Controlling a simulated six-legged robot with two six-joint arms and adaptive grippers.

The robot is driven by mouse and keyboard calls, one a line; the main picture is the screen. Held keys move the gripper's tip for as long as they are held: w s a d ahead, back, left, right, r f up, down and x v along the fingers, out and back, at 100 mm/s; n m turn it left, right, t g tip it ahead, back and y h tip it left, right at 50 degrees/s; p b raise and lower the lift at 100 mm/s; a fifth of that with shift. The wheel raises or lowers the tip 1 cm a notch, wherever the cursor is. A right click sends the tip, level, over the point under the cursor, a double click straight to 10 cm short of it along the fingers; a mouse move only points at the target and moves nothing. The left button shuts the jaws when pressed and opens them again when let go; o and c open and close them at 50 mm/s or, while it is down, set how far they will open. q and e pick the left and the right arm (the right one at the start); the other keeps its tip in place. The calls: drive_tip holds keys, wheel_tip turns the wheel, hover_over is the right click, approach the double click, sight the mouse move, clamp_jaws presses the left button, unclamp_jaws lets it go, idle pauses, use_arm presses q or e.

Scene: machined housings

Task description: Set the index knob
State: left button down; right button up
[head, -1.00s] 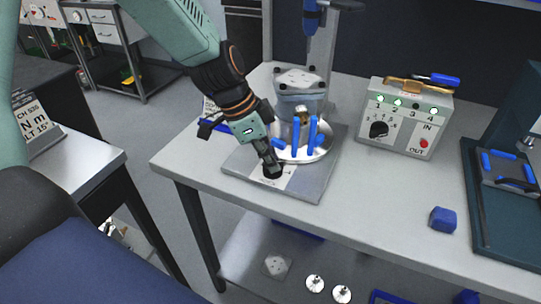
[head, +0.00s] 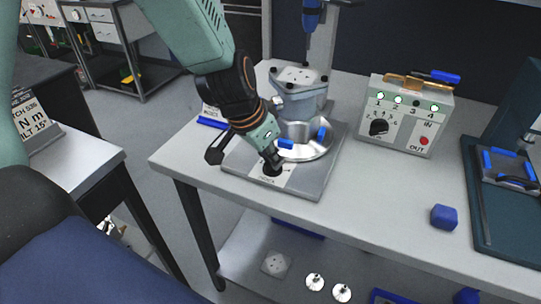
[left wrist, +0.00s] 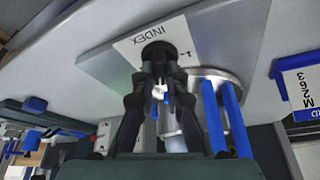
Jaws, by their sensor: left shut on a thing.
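The index knob (head: 271,171) is a small dark round knob at the front of the grey base plate of a fixture on the bench. In the left wrist view the black knob (left wrist: 159,50) stands beside the printed word INDEX. My left gripper (head: 272,162) is shut on the knob, reaching down from the upper left. Its dark fingers (left wrist: 160,75) close around the knob in the wrist view. The round metal disc (head: 318,152) with blue parts is just behind the knob. The knob's pointer mark cannot be made out. My right gripper is not in view.
A control box (head: 404,115) with numbered lamps, a dial and a red button stands behind right. Lamps 1, 2 and 4 glow; lamp 3 is dark. A blue block (head: 444,217) lies near the front edge. A dark green fixture (head: 492,228) is at the right.

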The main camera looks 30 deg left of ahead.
use_arm(q)
drive_tip(key=shift+s+f, duration=0.1)
drive_tip(key=shift+s, duration=0.05)
idle(0.3)
drive_tip(key=c, duration=1.4)
unclamp_jaws()
drive_tip(key=shift+r, duration=0.45)
drive_tip(key=shift+v, duration=3.4)
drive_tip(key=shift+s+f, duration=0.1)
drive_tip(key=shift+s, duration=0.05)
